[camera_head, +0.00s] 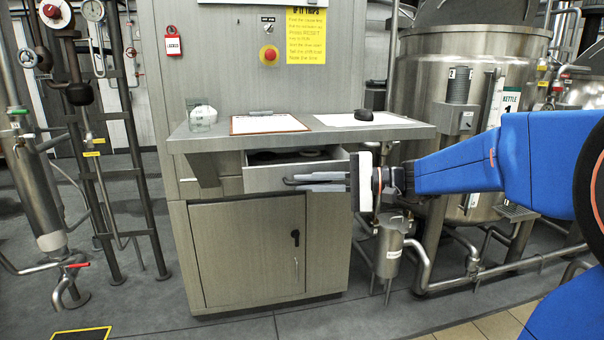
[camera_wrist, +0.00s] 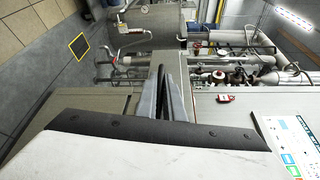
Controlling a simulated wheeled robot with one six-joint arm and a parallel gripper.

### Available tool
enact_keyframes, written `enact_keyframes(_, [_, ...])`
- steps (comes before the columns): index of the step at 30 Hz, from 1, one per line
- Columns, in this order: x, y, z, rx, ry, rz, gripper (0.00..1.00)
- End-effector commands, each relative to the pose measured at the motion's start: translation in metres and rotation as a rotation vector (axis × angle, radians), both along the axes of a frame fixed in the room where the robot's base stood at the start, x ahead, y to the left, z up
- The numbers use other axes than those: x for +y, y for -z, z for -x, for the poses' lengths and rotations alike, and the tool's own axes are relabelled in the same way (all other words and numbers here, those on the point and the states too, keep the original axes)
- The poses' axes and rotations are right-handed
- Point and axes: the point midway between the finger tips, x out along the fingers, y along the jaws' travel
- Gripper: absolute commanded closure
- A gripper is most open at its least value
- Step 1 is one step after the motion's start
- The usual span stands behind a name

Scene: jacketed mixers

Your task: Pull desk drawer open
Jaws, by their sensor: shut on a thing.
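The grey desk drawer (camera_head: 262,176) sits under the desk top (camera_head: 196,142) and is pulled partly out. Its dark inside shows above its front, with something dark and pale lying in it. My gripper (camera_head: 292,182) reaches in from the right, level with the drawer front, and is shut on the drawer's handle. The handle itself is mostly hidden by the fingers. In the wrist view the fingers (camera_wrist: 165,92) are close together, and their contact with the handle is not clear there.
Below the drawer is a closed cabinet door (camera_head: 248,250). A steel kettle (camera_head: 430,75) and pipes stand right; more pipes stand left. The floor in front is clear.

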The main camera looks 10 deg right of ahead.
Motion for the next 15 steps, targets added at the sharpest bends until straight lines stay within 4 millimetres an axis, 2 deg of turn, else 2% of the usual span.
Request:
enact_keyframes(3, [0.0, 0.001, 0.022, -0.001, 0.002, 0.002, 1.0])
enact_keyframes(6, [-0.001, 0.0, 0.034, 0.0, 0.003, 0.002, 1.0])
enact_keyframes(15, [0.0, 0.001, 0.051, 0.002, 0.001, 0.0, 1.0])
